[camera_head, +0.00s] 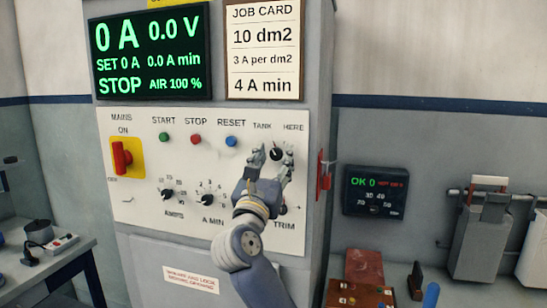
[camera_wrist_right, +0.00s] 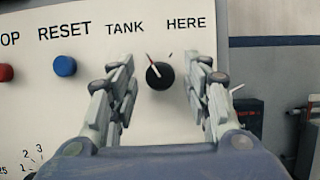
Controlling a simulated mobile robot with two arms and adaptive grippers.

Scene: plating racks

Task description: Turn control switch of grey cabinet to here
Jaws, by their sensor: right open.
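The grey cabinet (camera_head: 312,60) stands in the middle of the head view with a white control panel (camera_head: 130,215). Its control switch (camera_head: 276,154) is a small black round knob below the labels TANK and HERE. In the wrist view the knob (camera_wrist_right: 159,76) shows a pale pointer line tilted up and left, toward TANK. My right gripper (camera_head: 266,158) is open in front of the panel, and the wrist view shows its fingers (camera_wrist_right: 158,90) on either side of the knob, apart from it. My left gripper is not in view.
The panel also has a red mains switch (camera_head: 121,156), a green START button (camera_head: 164,138), a red STOP button (camera_head: 196,140), a blue RESET button (camera_head: 231,141) and AMPS (camera_head: 167,196) and A MIN (camera_head: 208,200) dials. A red latch-like part (camera_head: 324,176) sticks out at the cabinet's right edge.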

